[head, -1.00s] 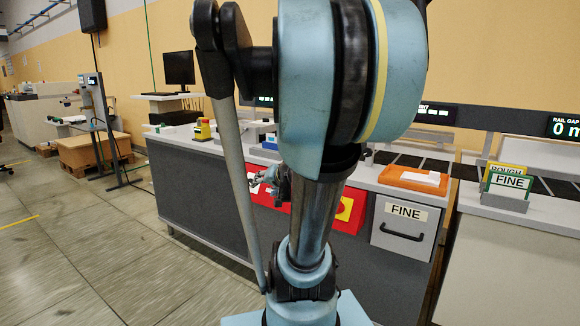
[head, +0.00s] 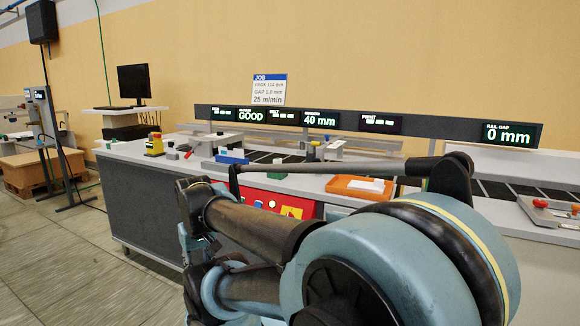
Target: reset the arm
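My blue and black arm fills the lower right and middle of the head view. Its large rounded joint is close to the camera, and its links reach left to a dark joint in front of the long workbench (head: 146,205). I cannot make out my gripper or its fingers; the arm's end is hidden or out of the picture.
The bench holds an orange tray (head: 340,187) with white stock, a yellow device with a red top (head: 154,145) and a blue-and-white block (head: 231,156). Displays (head: 252,115) line its back. A monitor (head: 134,82) stands behind. The floor (head: 60,245) at left is clear.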

